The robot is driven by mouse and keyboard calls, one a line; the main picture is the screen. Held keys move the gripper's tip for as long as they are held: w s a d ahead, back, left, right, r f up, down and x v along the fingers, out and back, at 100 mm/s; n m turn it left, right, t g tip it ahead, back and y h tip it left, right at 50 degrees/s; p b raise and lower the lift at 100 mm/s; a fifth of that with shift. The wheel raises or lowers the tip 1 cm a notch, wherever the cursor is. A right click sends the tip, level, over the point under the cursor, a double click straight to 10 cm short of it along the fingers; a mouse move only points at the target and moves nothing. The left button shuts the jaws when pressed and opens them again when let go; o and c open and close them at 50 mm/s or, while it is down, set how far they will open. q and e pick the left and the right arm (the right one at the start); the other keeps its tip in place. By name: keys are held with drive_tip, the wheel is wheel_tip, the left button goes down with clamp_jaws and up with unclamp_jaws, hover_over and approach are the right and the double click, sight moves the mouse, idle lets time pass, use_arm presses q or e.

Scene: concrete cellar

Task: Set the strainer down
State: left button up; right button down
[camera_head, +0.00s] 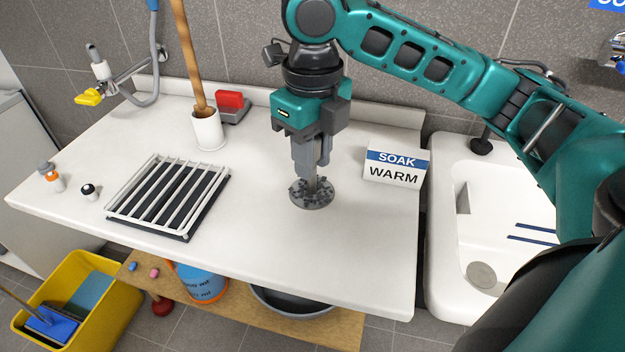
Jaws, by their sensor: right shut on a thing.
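The strainer (312,199) is a round dark-grey disc with holes and a short upright stem. It is at the middle of the white counter (270,230), flat and level, at or very close to the surface; I cannot tell whether it touches. My right gripper (312,172) points straight down above the disc and is shut on the strainer's stem. The fingers hide most of the stem. My left gripper is not in the view.
A sign reading "SOAK WARM" (396,166) stands right of the strainer. A white rack (168,196) on a dark tray lies to the left. A white cup (208,131) with a wooden handle stands behind. A white sink (445,240) is at right. The counter's front middle is clear.

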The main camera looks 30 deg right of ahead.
sight(312, 192)
wheel_tip(312, 192, down, 4)
drive_tip(key=shift+f+b, duration=0.1)
drive_tip(key=shift+b, duration=0.3)
drive_tip(key=shift+f, duration=0.1)
drive_tip(key=shift+f, duration=0.15)
drive_tip(key=c, duration=0.9)
unclamp_jaws()
wheel_tip(312, 192, up, 12)
drive_tip(key=p, duration=0.3)
drive_tip(key=shift+r, duration=0.2)
